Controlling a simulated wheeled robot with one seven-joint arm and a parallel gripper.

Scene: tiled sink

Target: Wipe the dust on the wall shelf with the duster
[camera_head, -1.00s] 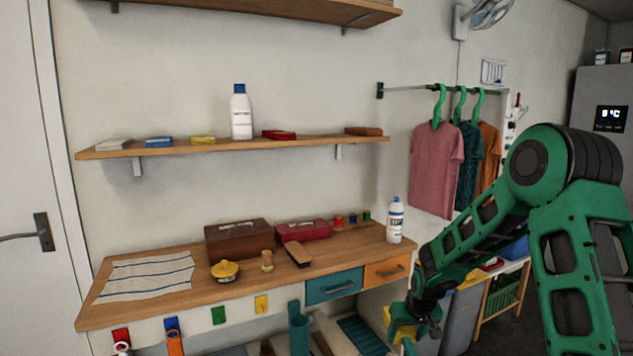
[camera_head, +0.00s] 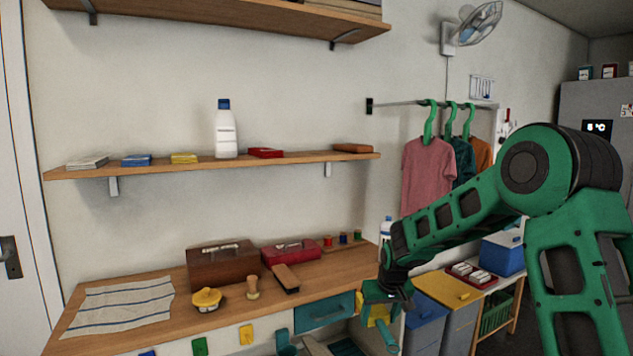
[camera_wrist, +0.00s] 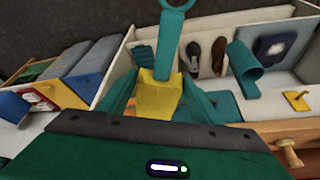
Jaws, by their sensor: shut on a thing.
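My gripper (camera_head: 381,296) is at the right front of the workbench, lower than the wall shelf and well apart from it. It is shut on a yellow and teal tool, which I take as the duster (camera_wrist: 160,97). In the wrist view its yellow part sits between the jaws, and a teal stem with a ring runs upward. The long wall shelf (camera_head: 300,163) is wooden and fixed above the workbench. It bears a white bottle (camera_head: 226,130), a red box (camera_head: 265,153), a yellow box (camera_head: 184,158) and other small items. I cannot make out dust on it.
A higher shelf (camera_head: 220,20) hangs above. The workbench (camera_head: 150,325) holds a brown box (camera_head: 221,266), a red case (camera_head: 291,252) and a brush (camera_head: 285,278). Shirts (camera_head: 428,178) hang on a rail at the right. The air before the wall shelf is clear.

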